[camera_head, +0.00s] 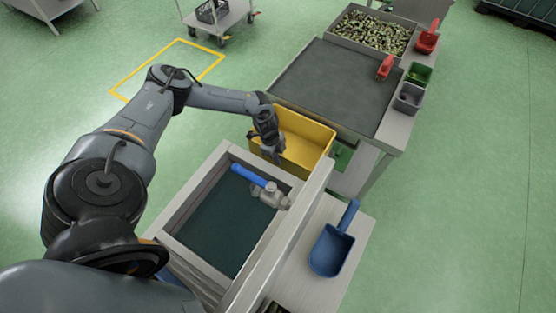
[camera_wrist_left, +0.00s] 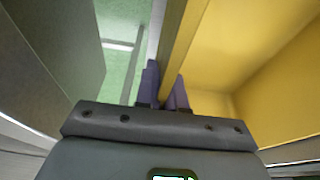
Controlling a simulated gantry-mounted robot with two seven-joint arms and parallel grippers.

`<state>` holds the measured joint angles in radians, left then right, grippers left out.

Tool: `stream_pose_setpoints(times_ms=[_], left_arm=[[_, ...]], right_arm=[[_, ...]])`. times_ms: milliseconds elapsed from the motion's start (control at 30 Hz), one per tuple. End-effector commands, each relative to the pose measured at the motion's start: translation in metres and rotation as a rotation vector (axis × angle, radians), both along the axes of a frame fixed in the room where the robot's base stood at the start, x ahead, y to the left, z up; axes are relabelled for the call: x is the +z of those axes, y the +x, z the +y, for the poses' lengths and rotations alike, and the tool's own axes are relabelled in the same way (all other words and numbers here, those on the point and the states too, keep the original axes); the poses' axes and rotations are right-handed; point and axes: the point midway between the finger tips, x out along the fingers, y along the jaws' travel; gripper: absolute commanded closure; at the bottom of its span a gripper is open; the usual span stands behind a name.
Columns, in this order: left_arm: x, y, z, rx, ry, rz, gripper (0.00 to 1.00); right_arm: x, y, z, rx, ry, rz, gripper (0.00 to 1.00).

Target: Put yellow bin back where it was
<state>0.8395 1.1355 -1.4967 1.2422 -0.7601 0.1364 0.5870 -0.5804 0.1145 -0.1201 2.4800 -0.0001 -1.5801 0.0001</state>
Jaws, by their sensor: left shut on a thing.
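The yellow bin (camera_head: 308,143) is in the middle of the head view, in the gap between the grey basin and the sorting table. It looks roughly upright, and its visible inside is empty. My left gripper (camera_head: 275,154) is shut on the bin's near wall at the rim. In the left wrist view the bin (camera_wrist_left: 225,60) fills the right side, and its rim runs between the two purple fingers (camera_wrist_left: 163,93). The bin's underside is hidden, so I cannot tell what it rests on. My right gripper is not in view.
A yellow outline (camera_head: 132,74) marks empty floor at upper left. The sorting table (camera_head: 328,82) has an olive tray (camera_head: 352,33) beyond it and small red, green and grey bins alongside. A basin (camera_head: 187,203) with a blue-handled tap and a blue scoop (camera_head: 331,251) are nearer.

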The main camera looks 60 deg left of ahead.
Motion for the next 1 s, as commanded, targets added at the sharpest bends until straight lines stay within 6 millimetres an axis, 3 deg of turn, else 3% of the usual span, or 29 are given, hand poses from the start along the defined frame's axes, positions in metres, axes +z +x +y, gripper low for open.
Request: stream_pose_setpoints(times_ms=[133, 533, 600, 733, 1000], left_arm=[[-0.015, 0.001, 0.000, 0.001, 0.001, -0.002, 1.00], [-0.019, 0.001, 0.000, 0.001, 0.000, -0.002, 1.00], [-0.018, 0.000, 0.000, 0.000, 0.000, -0.001, 0.84], [-0.018, 0.000, 0.000, 0.000, 0.000, -0.001, 0.66], [-0.018, 0.000, 0.000, 0.000, 0.000, -0.001, 0.66]], right_arm=[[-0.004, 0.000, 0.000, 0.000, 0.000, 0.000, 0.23], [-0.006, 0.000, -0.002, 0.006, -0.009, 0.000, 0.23], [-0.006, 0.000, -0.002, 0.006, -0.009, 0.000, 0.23], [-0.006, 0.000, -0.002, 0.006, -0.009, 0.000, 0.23], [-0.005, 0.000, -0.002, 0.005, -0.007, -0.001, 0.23]])
